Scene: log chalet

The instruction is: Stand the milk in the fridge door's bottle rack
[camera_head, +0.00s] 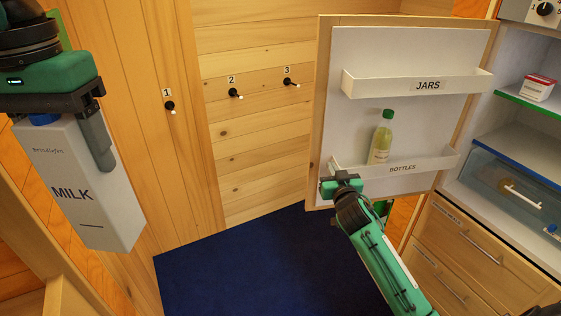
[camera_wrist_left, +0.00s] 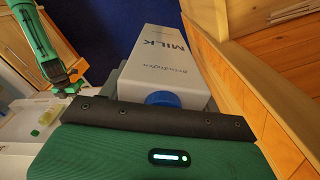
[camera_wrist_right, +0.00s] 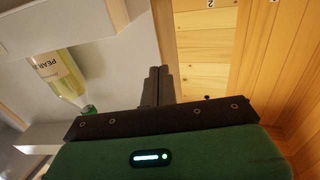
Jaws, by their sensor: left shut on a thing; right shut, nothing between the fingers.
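A white milk carton (camera_head: 75,185) with a blue cap hangs at the left of the head view, slightly tilted. My left gripper (camera_head: 75,130) is shut on it near its top; the carton also fills the middle of the left wrist view (camera_wrist_left: 165,65). The fridge door (camera_head: 400,50) stands open, with a white rack labelled BOTTLES (camera_head: 430,162) low on its inside. A bottle with a green cap (camera_head: 382,138) stands in the left part of that rack. My right gripper (camera_head: 340,182) is shut and empty at the door's lower left edge, by the rack's left end.
A JARS rack (camera_head: 465,83) sits above the bottle rack. The fridge's inside, at right, holds a small red-and-white box (camera_head: 538,88) and a clear drawer (camera_head: 500,190). Numbered hooks are on the wooden wall. Blue carpet (camera_head: 235,270) lies clear between carton and door.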

